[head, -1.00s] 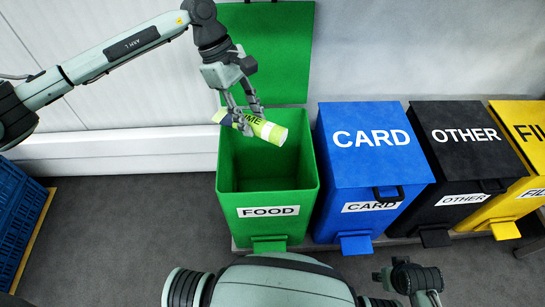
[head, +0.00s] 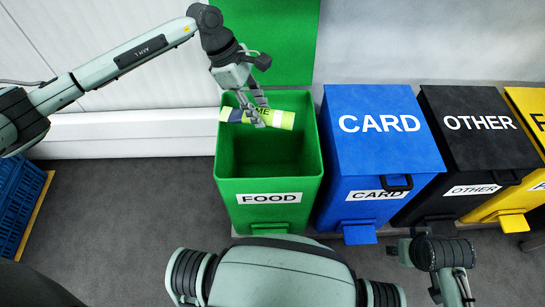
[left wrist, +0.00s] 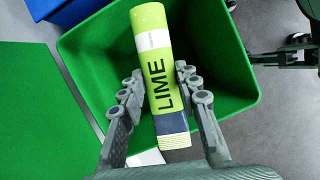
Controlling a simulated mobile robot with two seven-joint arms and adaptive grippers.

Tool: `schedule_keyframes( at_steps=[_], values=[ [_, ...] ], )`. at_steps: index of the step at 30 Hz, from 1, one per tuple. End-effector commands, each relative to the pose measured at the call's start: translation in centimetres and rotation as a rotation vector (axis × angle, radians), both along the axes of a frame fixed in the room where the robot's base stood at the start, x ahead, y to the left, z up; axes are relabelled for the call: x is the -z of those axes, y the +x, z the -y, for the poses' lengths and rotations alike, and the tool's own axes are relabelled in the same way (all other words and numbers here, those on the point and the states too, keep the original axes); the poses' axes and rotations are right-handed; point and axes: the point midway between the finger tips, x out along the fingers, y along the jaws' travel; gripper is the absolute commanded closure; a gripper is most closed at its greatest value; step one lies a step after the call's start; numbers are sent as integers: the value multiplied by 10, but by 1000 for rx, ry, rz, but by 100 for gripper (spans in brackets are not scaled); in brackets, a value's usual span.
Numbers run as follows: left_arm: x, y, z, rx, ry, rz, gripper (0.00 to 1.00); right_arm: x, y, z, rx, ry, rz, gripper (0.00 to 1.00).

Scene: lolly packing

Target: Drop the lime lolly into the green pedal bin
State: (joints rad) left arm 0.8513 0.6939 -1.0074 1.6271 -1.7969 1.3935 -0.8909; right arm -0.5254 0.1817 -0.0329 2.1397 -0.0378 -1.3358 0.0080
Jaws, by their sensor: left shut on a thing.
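The lime lolly (head: 287,119) is a yellow-green tube with a white band, a dark band and the word LIME. My left gripper (head: 255,110) is shut on it and holds it almost level over the open mouth of the green pedal bin (head: 229,200), labelled FOOD. The bin's lid (head: 276,40) stands open at the back. In the left wrist view, the fingers (left wrist: 160,82) lie on both sides of the lolly (left wrist: 151,38), with the green bin's wall (left wrist: 88,82) around and below. My right gripper (head: 452,288) shows partly at the bottom right; its jaws are unclear.
To the right of the green bin stand a blue CARD bin (head: 382,155), a black OTHER bin (head: 480,150) and a yellow bin (head: 530,110), the first two with lids closed. A blue crate (head: 20,200) is at the left. The grey floor (head: 110,215) in front is clear.

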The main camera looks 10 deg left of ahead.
Motion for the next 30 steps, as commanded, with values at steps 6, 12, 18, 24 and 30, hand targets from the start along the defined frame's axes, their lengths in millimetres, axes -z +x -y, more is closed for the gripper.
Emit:
schedule_keyframes(
  at_steps=[6,12,18,24,30],
  values=[
    [0,0,0,0,0,0,67,0,0,0,0,-1,0,60],
    [0,0,0,1,0,0,44,0,0,0,0,-1,0,60],
    [0,0,0,1,0,0,44,0,0,0,0,-1,0,60],
    [-9,1,-4,0,1,2,44,0,0,0,-1,1,-1,60],
    [-44,2,-18,-2,0,4,44,0,0,0,0,0,-1,60]
  ],
)
